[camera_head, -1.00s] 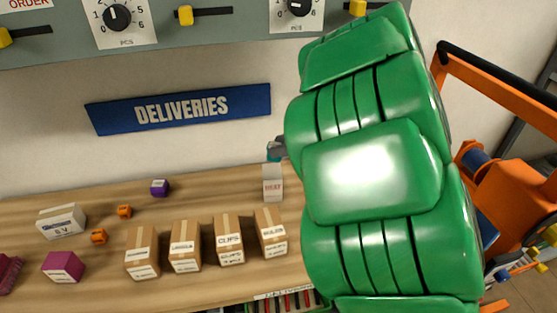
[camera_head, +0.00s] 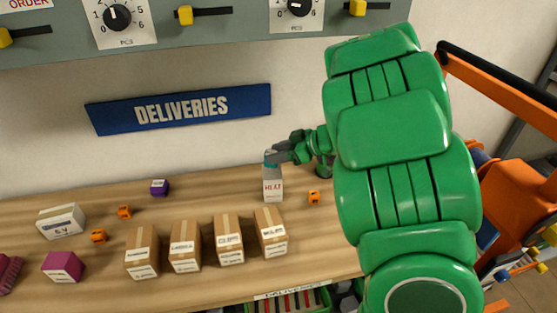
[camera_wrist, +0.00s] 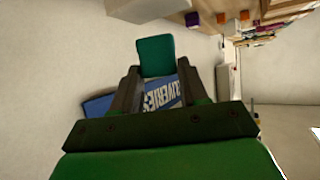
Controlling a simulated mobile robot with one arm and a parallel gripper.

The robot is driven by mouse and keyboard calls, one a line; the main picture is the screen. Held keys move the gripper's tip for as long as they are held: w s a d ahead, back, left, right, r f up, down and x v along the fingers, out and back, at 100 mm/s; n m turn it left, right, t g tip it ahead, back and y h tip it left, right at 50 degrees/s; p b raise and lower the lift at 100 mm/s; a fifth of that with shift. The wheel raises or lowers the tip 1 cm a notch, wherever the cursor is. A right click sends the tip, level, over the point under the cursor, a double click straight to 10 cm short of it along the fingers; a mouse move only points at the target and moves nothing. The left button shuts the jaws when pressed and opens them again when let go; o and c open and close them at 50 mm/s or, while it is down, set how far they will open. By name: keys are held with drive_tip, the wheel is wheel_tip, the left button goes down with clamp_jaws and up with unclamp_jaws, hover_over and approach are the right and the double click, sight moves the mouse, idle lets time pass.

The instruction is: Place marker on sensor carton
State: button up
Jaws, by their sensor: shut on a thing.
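My gripper (camera_head: 273,157) is at the back of the bench, just above an upright white box (camera_head: 272,184) with red lettering that looks like "HEAT". It is shut on a small teal block (camera_wrist: 155,56), apparently the marker, which sticks out between the fingers in the wrist view. In the head view only a little teal shows at the fingertips; whether it touches the white box I cannot tell. Several brown cartons with white labels stand in a row: at the left (camera_head: 141,254), then (camera_head: 185,245), (camera_head: 229,241) and (camera_head: 270,232). I cannot read "sensor" on any label.
Small orange pieces (camera_head: 124,211) and a purple block (camera_head: 159,187) lie on the wooden bench (camera_head: 220,205). A white box (camera_head: 61,221) and a magenta box (camera_head: 63,266) stand at the left. The blue DELIVERIES sign (camera_head: 180,109) hangs on the wall behind. My green arm covers the right side.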

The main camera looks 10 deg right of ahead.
drive_tip(key=shift+f, duration=1.35)
drive_tip(key=shift+f, duration=0.15)
drive_tip(key=o, duration=1.1)
drive_tip(key=shift+r, duration=0.2)
drive_tip(key=shift+v, duration=6)
